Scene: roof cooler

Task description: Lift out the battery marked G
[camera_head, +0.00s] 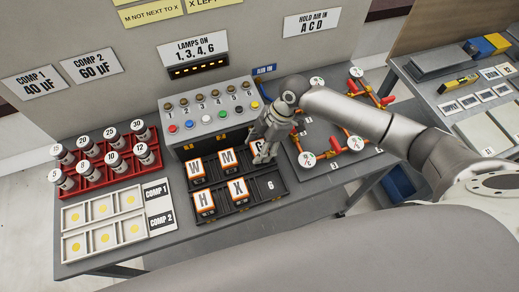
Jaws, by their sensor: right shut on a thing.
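The battery marked G (256,146) is at the back right of the dark battery tray (283,190), partly hidden by my right gripper (262,157). The right gripper reaches down over it from the right and is shut on it. I cannot tell whether the battery is clear of its slot. The orange-and-white batteries marked W (196,169), M (228,161), H (204,203) and X (238,190) sit in the tray's other slots. The slot marked 6 at the front right is empty. My left gripper is not in view.
A grey control box (210,112) with lamps and buttons stands close behind the tray. A panel of pipes and gauges (342,150) is to the right, under my right arm. A red rack (103,172) of capacitors and white trays (102,222) are left.

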